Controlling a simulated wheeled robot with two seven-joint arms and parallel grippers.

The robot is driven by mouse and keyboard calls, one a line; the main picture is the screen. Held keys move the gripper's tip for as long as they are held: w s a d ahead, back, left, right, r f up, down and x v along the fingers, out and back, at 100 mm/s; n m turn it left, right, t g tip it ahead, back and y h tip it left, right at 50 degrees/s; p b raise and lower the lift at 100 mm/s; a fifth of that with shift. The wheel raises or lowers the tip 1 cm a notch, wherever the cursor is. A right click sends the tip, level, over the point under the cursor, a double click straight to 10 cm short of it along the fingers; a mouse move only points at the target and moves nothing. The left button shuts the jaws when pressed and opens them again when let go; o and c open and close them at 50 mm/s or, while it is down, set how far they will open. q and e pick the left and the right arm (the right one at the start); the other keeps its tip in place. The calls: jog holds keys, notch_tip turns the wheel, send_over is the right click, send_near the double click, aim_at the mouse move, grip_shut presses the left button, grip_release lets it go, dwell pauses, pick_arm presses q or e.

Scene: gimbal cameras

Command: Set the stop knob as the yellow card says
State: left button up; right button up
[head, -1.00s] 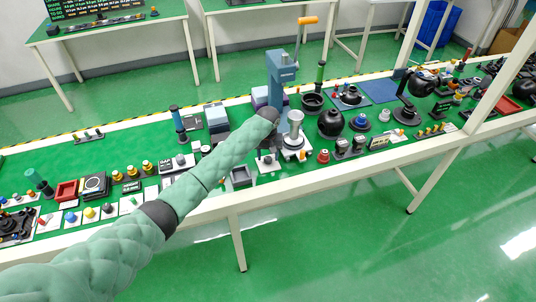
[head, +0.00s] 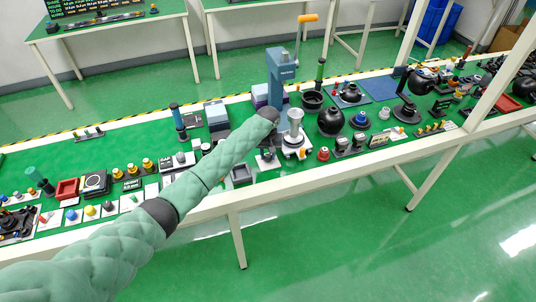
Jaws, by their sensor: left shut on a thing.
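A blue press (head: 276,82) with an orange-handled lever stands at the middle of the long green bench. My left gripper (head: 296,153) points down at the front foot of the press, below the grey wrist. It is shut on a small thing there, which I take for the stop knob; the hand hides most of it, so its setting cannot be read. A small yellow card (head: 384,140) with dark marks stands near the bench's front edge, right of the gripper. Its writing is too small to read. My right gripper is out of view.
A red-topped button (head: 323,154), a black ball-shaped object (head: 331,122) and a black ring-shaped bowl (head: 312,101) are close on the gripper's right. Small fixtures crowd the bench on both sides.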

aim_at(268, 155)
pick_arm(q)
jog(key=m, duration=0.2)
jog(key=shift+m, duration=0.4)
jog(key=m, duration=0.3)
jog(key=shift+m+p, duration=0.3)
jog(key=m, duration=0.4)
jog(key=shift+m, duration=0.5)
jog(key=o, duration=0.9)
jog(key=shift+o, duration=0.3)
jog(key=shift+r+b, duration=0.25)
jog(key=shift+b, duration=0.05)
notch_tip(268, 155, up, 6)
jog(key=shift+f+b, duration=0.15)
jog(key=shift+b, duration=1.1)
jog(key=shift+r, duration=0.85)
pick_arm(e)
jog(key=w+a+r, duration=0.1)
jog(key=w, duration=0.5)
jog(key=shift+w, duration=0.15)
